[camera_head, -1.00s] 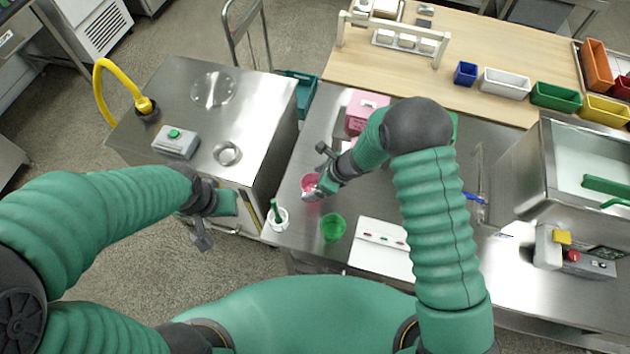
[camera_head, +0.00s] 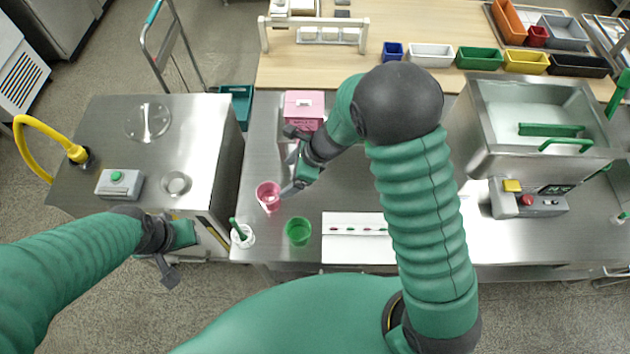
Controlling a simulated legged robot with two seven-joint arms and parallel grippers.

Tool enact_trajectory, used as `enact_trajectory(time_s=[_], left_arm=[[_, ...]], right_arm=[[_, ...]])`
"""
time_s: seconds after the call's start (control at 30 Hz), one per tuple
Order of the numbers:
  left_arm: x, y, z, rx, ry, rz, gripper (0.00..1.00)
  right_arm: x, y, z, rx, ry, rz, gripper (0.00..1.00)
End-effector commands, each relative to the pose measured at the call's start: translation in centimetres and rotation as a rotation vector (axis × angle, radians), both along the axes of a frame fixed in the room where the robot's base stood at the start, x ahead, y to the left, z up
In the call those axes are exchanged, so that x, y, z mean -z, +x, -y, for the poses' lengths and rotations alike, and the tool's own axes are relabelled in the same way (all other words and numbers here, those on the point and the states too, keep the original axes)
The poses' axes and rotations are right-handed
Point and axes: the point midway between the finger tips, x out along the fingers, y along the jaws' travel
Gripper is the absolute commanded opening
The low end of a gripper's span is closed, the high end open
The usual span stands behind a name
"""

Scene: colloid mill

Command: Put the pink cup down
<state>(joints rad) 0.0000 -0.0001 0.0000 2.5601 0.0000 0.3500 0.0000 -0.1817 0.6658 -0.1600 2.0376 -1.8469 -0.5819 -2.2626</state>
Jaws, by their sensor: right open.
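The pink cup (camera_head: 267,194) stands upright on the steel table (camera_head: 262,130), near its left edge. My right gripper (camera_head: 285,192) is open just to the right of the cup, with its fingers close to the cup's side. I cannot tell whether a finger still touches it. My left gripper (camera_head: 168,272) hangs low over the floor at the left, away from the cup. Its jaws are too small and dark to read.
A green cup (camera_head: 298,231) stands in front of the pink cup, and a white pot with a green-handled tool (camera_head: 242,236) is at the table's front left corner. A pink box (camera_head: 304,108) is behind. A white board (camera_head: 350,240) lies to the right.

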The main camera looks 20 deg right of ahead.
Motion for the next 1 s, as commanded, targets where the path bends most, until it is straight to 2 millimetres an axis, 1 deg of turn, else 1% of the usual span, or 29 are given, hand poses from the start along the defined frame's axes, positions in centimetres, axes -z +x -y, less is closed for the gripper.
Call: enact_trajectory(time_s=[0.07, 0.13, 0.17, 0.2, 0.27, 0.3, 0.37, 0.4, 0.47, 0.5, 0.6, 0.7, 0.8, 1.0], left_arm=[[0.0, 0.0, 0.0, 0.0, 0.0, 0.0, 0.36], [0.0, 0.0, 0.0, 0.0, 0.0, 0.0, 0.36], [0.0, 0.0, 0.0, 0.0, 0.0, 0.0, 0.36], [0.0, 0.0, 0.0, 0.0, 0.0, 0.0, 0.36], [0.0, 0.0, 0.0, 0.0, 0.0, 0.0, 0.36], [0.0, 0.0, 0.0, 0.0, 0.0, 0.0, 0.36], [0.0, 0.0, 0.0, 0.0, 0.0, 0.0, 0.36], [0.0, 0.0, 0.0, 0.0, 0.0, 0.0, 0.36], [0.0, 0.0, 0.0, 0.0, 0.0, 0.0, 0.36], [0.0, 0.0, 0.0, 0.0, 0.0, 0.0, 0.36], [0.0, 0.0, 0.0, 0.0, 0.0, 0.0, 0.36], [0.0, 0.0, 0.0, 0.0, 0.0, 0.0, 0.36], [0.0, 0.0, 0.0, 0.0, 0.0, 0.0, 0.36], [0.0, 0.0, 0.0, 0.0, 0.0, 0.0, 0.36]], right_arm=[[-0.6, 0.6, 0.2, 0.096, 0.017, -0.009, 0.85], [-2.1, 1.9, 1.1, 0.352, 0.067, -0.039, 0.85], [-3.0, 2.6, 1.8, 0.516, 0.105, -0.062, 0.85], [-4.3, 3.3, 3.2, 0.777, 0.173, -0.103, 0.85], [-6.2, 3.7, 5.9, 1.237, 0.316, -0.19, 0.85], [-7.3, 3.2, 8.0, 1.56, 0.433, -0.263, 0.85], [-8.4, 1.3, 10.8, 2.036, 0.627, -0.387, 0.85], [-8.7, -0.7, 12.4, 2.343, 0.763, -0.476, 0.85], [-8.9, -4.1, 13.8, 2.766, 0.969, -0.611, 0.85], [-8.9, -6.4, 14.2, -2.755, -1.0, 0.638, 0.85], [-8.7, -11.1, 13.9, -2.223, -0.853, 0.553, 0.85], [-8.7, -13.5, 13.1, -1.944, -0.762, 0.499, 0.85], [-8.6, -14.2, 12.8, -1.865, -0.733, 0.48, 0.85], [-8.6, -14.1, 12.8, -1.868, -0.735, 0.481, 0.85]])
